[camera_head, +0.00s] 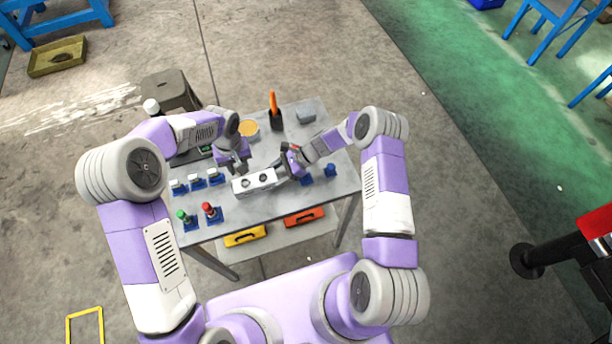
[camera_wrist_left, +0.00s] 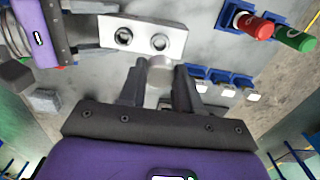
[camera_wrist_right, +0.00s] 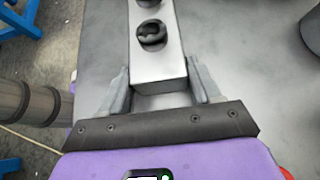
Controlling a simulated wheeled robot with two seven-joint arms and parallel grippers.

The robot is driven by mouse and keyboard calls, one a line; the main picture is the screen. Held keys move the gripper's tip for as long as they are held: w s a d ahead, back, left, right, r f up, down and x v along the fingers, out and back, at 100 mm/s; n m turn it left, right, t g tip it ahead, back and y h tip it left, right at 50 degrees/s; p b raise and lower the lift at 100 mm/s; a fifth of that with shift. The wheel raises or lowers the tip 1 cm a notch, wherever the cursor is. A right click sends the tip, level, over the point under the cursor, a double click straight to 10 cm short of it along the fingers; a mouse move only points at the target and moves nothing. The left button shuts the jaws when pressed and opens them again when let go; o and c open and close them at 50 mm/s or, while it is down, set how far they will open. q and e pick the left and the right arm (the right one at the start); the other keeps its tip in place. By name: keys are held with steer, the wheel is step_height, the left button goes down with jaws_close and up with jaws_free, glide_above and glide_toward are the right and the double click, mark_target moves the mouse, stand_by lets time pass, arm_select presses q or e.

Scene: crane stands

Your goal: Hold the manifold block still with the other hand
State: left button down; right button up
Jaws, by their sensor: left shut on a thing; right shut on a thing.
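The manifold block (camera_head: 262,181) is a silver-grey bar with two dark round ports on its top, near the middle of the table. It also shows in the left wrist view (camera_wrist_left: 180,40) and the right wrist view (camera_wrist_right: 158,68). My right gripper (camera_head: 286,170) is shut on the block's right end, with a finger on each side (camera_wrist_right: 163,90). My left gripper (camera_head: 240,169) is at the block's far side. In the left wrist view, its fingers (camera_wrist_left: 158,85) are shut on a small silver cylindrical piece (camera_wrist_left: 160,72) close beside the block; whether they touch is unclear.
Blue holders with white-capped pieces (camera_head: 196,183) stand left on the grey table (camera_head: 240,212). A green piece (camera_head: 183,215) and a red piece (camera_head: 209,209) stand at front left. Blue holders (camera_head: 331,170) are at right.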

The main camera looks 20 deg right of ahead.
arm_select(q)
steer(key=shift+f, duration=0.1)
stand_by(0.5)
steer(key=shift+f, duration=2.25)
steer(key=shift+f, duration=0.9)
steer(key=m, duration=0.4)
steer(key=shift+m, duration=0.6)
steer(key=m, duration=0.3)
steer(key=shift+m, duration=1.1)
